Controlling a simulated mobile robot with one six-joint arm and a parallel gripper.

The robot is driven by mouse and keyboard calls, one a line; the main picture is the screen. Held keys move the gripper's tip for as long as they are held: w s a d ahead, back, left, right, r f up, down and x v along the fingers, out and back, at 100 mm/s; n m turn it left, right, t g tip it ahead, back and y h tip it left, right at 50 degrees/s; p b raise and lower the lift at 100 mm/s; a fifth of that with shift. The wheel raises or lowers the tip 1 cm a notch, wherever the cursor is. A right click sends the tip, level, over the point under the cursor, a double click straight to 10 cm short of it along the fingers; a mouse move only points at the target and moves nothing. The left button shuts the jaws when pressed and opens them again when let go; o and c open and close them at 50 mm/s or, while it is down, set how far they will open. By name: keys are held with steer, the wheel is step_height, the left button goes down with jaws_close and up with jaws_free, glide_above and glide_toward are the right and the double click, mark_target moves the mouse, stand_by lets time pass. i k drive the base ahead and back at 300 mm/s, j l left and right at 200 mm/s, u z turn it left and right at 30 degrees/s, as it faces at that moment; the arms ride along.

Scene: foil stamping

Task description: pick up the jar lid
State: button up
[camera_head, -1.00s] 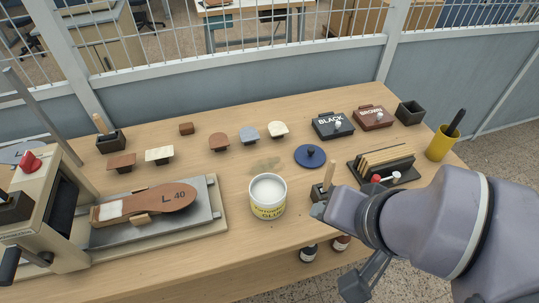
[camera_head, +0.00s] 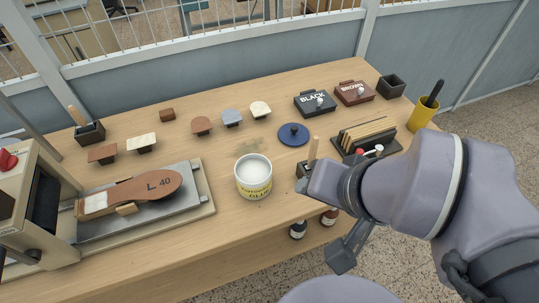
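The jar lid is a dark blue disc with a round knob (camera_head: 293,134). It lies flat on the wooden table, right of the middle, in the head view. The open glue jar (camera_head: 253,178), white with a yellow label, stands in front and to the left of the lid. My gripper (camera_head: 345,254) hangs low at the front edge of the table, below and to the right of the lid and well apart from it. Only part of it shows behind my arm, so its opening and any contents are hidden.
A small holder with a wooden handle (camera_head: 312,155) stands close in front of the lid. A rack of tan boards (camera_head: 367,134) is to its right. Black (camera_head: 315,103) and brown (camera_head: 354,93) boxes sit behind. The stamping press (camera_head: 40,200) fills the left.

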mark_target(292, 134)
steer(key=i+l+u, duration=0.2)
steer(key=u, duration=0.2)
steer(key=i+l+u, duration=0.15)
steer(key=l+u, duration=0.2)
steer(key=i+l+u, duration=0.15)
steer(key=u, duration=0.25)
steer(key=l, duration=0.1)
